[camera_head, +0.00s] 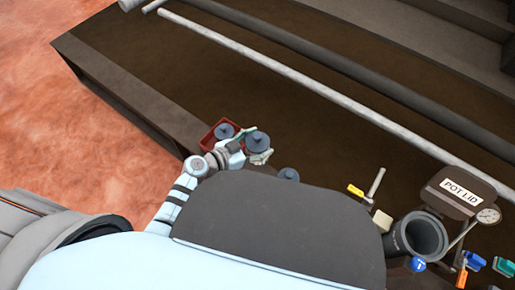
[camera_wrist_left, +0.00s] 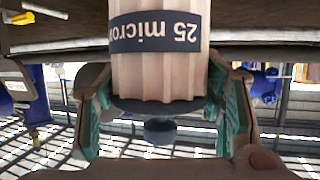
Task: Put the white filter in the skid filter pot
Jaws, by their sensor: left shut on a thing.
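The filter (camera_wrist_left: 158,75) is a pale pleated cylinder with a dark blue band reading "25 micron" upside down in the left wrist view. It has a dark end cap. My left gripper (camera_head: 255,146) is shut on it, the teal finger pads on either side. In the head view mostly its dark blue round cap (camera_head: 259,141) shows. The skid filter pot (camera_head: 425,237) is a dark, open upright cylinder at the right, well apart from the gripper. Its inside looks empty. The pot lid (camera_head: 462,188), with a white label, stands open behind it. My right gripper is not in view.
A red tray (camera_head: 206,139) with another dark blue cap (camera_head: 224,130) is beside my left gripper. One more cap (camera_head: 289,174) shows partly. A yellow-handled valve (camera_head: 355,190), a gauge (camera_head: 488,215) and coloured valves surround the pot. A long pale pipe (camera_head: 300,82) runs behind.

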